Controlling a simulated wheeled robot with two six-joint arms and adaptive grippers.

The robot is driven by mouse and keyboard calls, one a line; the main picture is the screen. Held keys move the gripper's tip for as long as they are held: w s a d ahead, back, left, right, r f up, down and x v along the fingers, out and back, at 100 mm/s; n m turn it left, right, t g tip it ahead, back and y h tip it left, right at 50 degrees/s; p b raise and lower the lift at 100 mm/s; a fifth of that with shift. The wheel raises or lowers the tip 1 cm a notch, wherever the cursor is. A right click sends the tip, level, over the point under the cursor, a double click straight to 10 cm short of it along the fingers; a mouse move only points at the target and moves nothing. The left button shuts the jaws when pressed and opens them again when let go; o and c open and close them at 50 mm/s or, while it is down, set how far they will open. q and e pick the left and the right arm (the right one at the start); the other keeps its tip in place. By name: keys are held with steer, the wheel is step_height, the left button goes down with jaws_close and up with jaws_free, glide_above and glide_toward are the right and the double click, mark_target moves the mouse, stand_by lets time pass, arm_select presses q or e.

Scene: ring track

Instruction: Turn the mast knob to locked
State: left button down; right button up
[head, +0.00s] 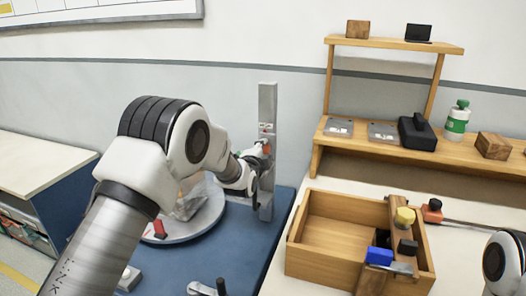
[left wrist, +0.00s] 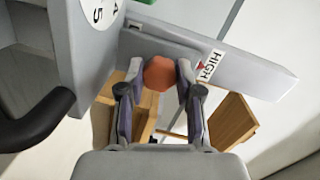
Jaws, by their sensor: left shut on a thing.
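The mast (head: 267,105) is a tall grey post standing at the back of the blue table. Its knob (left wrist: 159,73) is orange-brown and many-sided, and shows between my fingertips in the left wrist view. My left gripper (left wrist: 157,88) is shut on the knob, one finger on each side. In the head view the left gripper (head: 259,160) is at the mast, partly hidden by my arm. A label reading HIGH (left wrist: 209,66) with a red mark is beside the knob. I cannot read a locked mark. My right gripper is out of view.
A round grey turntable (head: 205,222) with a red piece is behind my left arm. An open wooden crate (head: 335,225) with blocks stands right of the mast. A wooden shelf (head: 345,140) holds boxes and a bottle (head: 457,121).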

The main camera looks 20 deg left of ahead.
arm_select(q)
steer(key=c, duration=0.9)
jaws_free()
steer(key=shift+o, duration=0.6)
steer(key=shift+d, duration=0.15)
steer(key=shift+s, duration=0.1)
steer(key=s+r, duration=0.1)
steer(key=s, duration=1)
steer(key=shift+s+d, duration=0.15)
steer(key=shift+s, duration=0.25)
